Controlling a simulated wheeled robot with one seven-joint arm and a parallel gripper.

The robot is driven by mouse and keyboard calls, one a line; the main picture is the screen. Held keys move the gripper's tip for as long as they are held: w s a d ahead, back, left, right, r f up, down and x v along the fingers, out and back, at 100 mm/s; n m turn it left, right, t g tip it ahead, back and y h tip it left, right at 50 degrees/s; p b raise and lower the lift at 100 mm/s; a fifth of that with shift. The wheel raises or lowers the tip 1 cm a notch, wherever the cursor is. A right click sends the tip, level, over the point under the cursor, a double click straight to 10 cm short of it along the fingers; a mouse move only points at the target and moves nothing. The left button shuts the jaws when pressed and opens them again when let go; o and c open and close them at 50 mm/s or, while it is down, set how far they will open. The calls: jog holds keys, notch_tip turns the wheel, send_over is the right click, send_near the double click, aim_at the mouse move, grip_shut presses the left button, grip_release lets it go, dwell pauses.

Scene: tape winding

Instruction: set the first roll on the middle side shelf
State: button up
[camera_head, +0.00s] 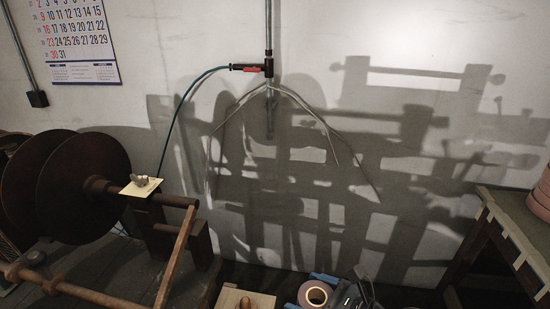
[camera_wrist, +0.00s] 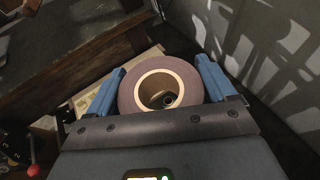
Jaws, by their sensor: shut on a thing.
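A mauve tape roll (camera_wrist: 131,92) with a pale core sits between the blue fingers of my gripper (camera_wrist: 160,66) in the wrist view. The fingers press on its two opposite sides, and its open core faces the camera. In the head view the roll (camera_head: 305,291) and my gripper (camera_head: 308,292) show at the bottom edge, right of centre, partly cut off. A wooden table or shelf unit (camera_head: 520,226) stands at the right edge with pink rolls (camera_head: 542,198) on its top. I cannot tell which part is the middle side shelf.
A winding machine with large dark discs (camera_head: 84,188) and a wooden frame fills the left. A pipe (camera_head: 269,35) with a green hose (camera_head: 178,110) and splayed rods is on the back wall. A pale board (camera_head: 245,299) lies left of my gripper. A calendar (camera_head: 73,38) hangs upper left.

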jog(key=s+d+f+m+t+h, duration=0.2)
jog(key=d+f+m+h, duration=0.2)
jog(key=d, duration=0.3)
jog(key=s+d+f+m+t+h, duration=0.2)
jog(key=d+f+m+t+h, duration=0.1)
jog(key=d+f+m+h, duration=0.2)
jog(key=shift+s+d+m+h, duration=0.4)
jog(key=shift+d+m+h, duration=0.25)
jog(key=shift+d, duration=0.55)
